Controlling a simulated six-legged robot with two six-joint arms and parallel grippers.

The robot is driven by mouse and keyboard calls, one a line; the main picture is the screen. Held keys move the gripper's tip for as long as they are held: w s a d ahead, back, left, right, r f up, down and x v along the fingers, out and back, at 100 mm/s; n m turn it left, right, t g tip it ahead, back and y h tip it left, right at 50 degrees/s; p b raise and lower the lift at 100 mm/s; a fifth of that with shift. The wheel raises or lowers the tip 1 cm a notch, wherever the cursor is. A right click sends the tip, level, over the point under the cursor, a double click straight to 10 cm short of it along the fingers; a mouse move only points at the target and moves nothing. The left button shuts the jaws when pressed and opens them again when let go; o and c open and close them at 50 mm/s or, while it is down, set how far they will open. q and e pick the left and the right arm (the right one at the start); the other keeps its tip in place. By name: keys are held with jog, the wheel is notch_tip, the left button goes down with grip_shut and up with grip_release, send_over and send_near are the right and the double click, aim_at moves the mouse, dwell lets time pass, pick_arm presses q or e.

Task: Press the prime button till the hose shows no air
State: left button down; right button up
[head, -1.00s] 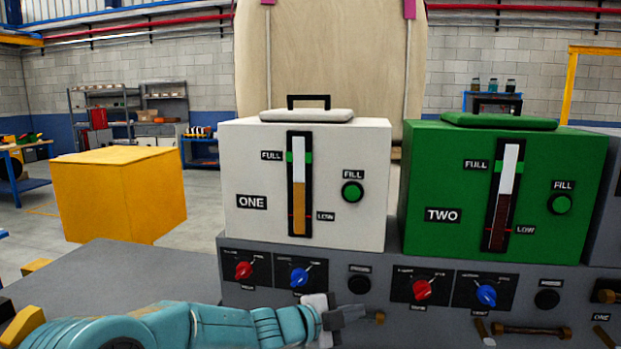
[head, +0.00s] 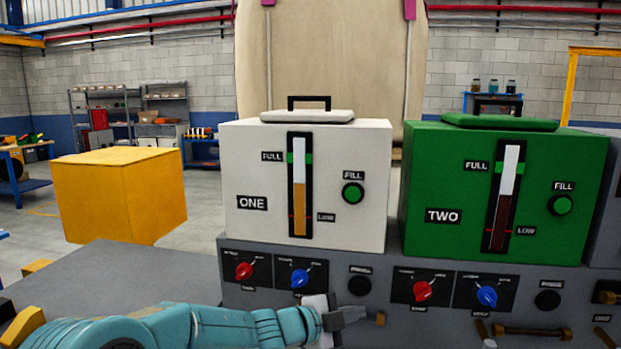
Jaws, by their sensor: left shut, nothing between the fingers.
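The front panel (head: 330,270) carries a black round button (head: 359,286) under the white tank ONE (head: 250,225) and another black button (head: 547,299) under the green tank TWO (head: 425,190). Their small labels are too blurred to read; I cannot tell for sure which is the prime button. My left gripper (head: 362,318) is shut and empty, just below the button under tank ONE, by a small brass fitting (head: 380,319). I cannot tell whether it touches the panel. No hose can be made out clearly. My right gripper is not in view.
Red knobs (head: 244,270) and blue knobs (head: 300,278) sit on the panel beside the buttons. Each tank has a level gauge (head: 299,170) and a green FILL button (head: 353,193). A brass handle (head: 531,331) is at lower right. A yellow box (head: 118,195) stands at left.

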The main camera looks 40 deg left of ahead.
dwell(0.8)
pick_arm(q)
jog(key=s+d+p, duration=0.1)
jog(key=p, duration=0.5)
jog(key=s+d+p, duration=0.1)
jog(key=s+p, duration=0.1)
jog(key=p, duration=0.4)
jog(key=shift+s+p, duration=0.1)
jog(key=shift+p, duration=0.25)
